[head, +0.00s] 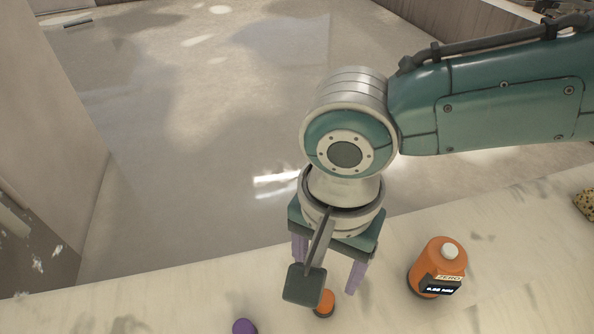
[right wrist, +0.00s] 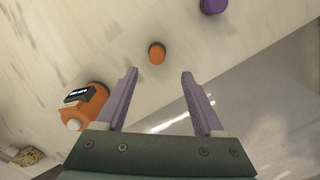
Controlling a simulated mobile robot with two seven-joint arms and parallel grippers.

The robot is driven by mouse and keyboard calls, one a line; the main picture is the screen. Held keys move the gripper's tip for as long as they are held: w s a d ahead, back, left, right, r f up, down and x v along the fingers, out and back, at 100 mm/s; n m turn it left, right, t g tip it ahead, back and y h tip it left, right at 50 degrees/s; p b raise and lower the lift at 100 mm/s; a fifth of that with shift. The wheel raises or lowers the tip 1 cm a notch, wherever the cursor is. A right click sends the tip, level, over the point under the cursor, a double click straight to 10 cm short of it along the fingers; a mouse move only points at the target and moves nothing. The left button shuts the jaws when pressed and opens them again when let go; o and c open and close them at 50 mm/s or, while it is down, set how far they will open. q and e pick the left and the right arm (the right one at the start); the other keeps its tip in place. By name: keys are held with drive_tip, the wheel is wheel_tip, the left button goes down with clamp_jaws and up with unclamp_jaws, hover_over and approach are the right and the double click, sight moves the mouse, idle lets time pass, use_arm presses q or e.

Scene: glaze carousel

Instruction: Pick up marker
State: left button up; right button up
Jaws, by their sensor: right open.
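No piece is clearly labelled as the marker. A small orange round piece (head: 325,303) lies on the pale bench top, and it shows in the right wrist view (right wrist: 156,53) just beyond the gap between my fingertips. A small purple round piece (head: 244,326) is left of it, partly cut off by the head view's lower edge; the right wrist view has it at the top (right wrist: 214,5). My right gripper (head: 326,280) points down above the bench with its purple fingers spread and empty (right wrist: 160,73), apart from the orange piece. My left gripper is not in view.
An orange device (head: 438,262) with a white knob and a small display stands right of my right gripper, also seen in the right wrist view (right wrist: 92,104). A speckled yellowish object (head: 586,203) sits at the far right. The bench between them is clear.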

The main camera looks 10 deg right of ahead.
sight(326, 297)
drive_tip(key=f+b, duration=0.2)
drive_tip(key=f, duration=0.1)
drive_tip(key=f+b, duration=0.4)
drive_tip(key=f, duration=0.1)
drive_tip(key=shift+s+d+f, duration=0.2)
drive_tip(key=shift+s+f, duration=0.05)
drive_tip(key=shift+f, duration=0.1)
clamp_jaws()
